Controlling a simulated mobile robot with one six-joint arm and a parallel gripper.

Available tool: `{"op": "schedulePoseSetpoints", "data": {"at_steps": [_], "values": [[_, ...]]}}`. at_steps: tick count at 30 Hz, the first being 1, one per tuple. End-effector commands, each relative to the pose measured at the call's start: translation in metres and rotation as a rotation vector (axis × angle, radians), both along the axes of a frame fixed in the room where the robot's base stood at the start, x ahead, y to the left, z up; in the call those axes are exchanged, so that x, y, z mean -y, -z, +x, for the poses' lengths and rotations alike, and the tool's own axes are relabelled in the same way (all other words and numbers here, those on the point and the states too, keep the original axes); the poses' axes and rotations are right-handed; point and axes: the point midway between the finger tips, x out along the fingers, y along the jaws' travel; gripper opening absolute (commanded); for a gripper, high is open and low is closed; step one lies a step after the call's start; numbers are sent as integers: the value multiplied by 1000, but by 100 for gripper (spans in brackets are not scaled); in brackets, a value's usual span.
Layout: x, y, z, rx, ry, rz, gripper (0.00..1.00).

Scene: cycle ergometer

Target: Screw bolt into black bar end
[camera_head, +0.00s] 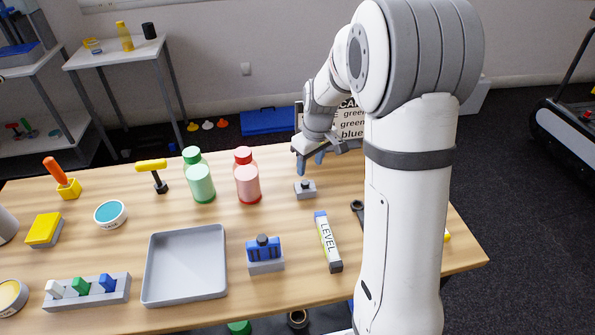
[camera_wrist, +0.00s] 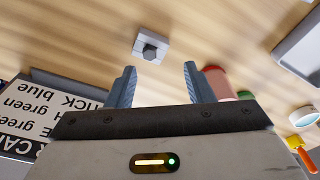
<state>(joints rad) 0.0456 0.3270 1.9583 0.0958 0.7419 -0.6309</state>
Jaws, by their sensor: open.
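A dark hex-headed bolt (camera_wrist: 149,51) stands in a small grey block (camera_wrist: 163,42) in the wrist view. The same grey block (camera_head: 306,193) shows in the head view near the middle of the table, with the dark bolt (camera_head: 305,183) on top. My gripper (camera_head: 309,163) is above the table, behind the block and apart from it. In the wrist view, my gripper (camera_wrist: 160,68) has its two blue fingers spread with nothing between them. A blue clamp-like block (camera_head: 264,251) on a grey base has a dark round piece (camera_head: 262,239) on top; I cannot tell if this is the black bar end.
A red-capped bottle (camera_head: 247,178) and a green-capped bottle (camera_head: 199,178) stand left of my gripper. A level (camera_head: 328,243), a dark wrench (camera_head: 358,209) and a grey tray (camera_head: 184,267) lie nearer the front. A lettered sign (camera_wrist: 30,112) stands close beside my gripper.

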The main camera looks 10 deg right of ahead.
Motion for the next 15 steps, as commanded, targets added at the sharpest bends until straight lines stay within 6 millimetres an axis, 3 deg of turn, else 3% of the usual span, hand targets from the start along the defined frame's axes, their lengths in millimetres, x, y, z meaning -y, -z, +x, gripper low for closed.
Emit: {"op": "schedulePoseSetpoints", "data": {"at_steps": [1, 6, 15], "values": [[1, 12, 10, -8, -20, 0, 47], [1, 33, 29, -14, -66, 1, 47], [1, 64, 35, -17, -76, 0, 47]]}}
